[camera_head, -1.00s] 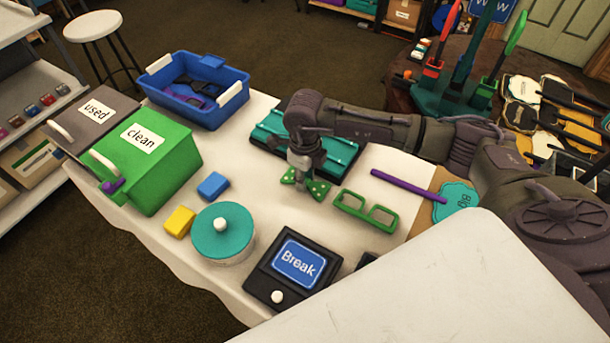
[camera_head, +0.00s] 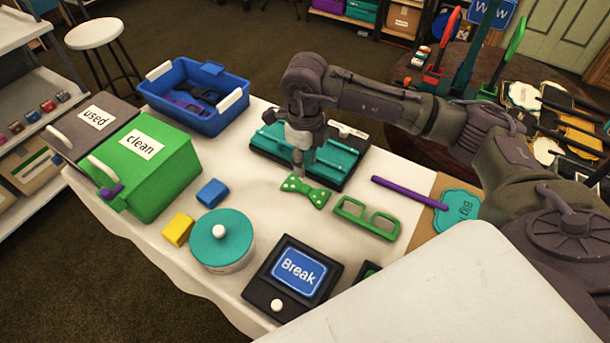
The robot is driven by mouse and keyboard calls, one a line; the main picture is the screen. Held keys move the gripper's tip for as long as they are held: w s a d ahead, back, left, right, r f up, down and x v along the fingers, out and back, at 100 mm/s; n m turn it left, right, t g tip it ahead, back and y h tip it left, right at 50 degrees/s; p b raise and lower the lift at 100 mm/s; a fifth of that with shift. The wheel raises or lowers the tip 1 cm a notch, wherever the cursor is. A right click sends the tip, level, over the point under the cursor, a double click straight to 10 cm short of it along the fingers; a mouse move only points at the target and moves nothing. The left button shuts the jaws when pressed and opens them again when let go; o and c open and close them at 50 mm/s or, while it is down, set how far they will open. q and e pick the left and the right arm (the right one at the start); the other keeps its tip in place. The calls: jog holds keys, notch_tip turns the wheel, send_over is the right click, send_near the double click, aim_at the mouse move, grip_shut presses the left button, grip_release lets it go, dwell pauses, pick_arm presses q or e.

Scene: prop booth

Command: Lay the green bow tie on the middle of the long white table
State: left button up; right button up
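The green bow tie with pale dots (camera_head: 306,192) lies on the long white table (camera_head: 262,192), between the teal tray and the green glasses. All of it shows. My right gripper (camera_head: 299,168) points down just behind and above the bow tie and looks clear of it. Its fingers are small and seen edge-on, so I cannot tell how far apart they are. My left gripper is out of view.
Behind the gripper is a teal tray (camera_head: 342,164). Green glasses (camera_head: 366,218) and a purple stick (camera_head: 408,192) lie to the right. A round teal-lidded tin (camera_head: 221,240), a Break box (camera_head: 292,279) and a green clean box (camera_head: 157,173) also stand on the table.

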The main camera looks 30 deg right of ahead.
jog(key=shift+r, duration=1.7)
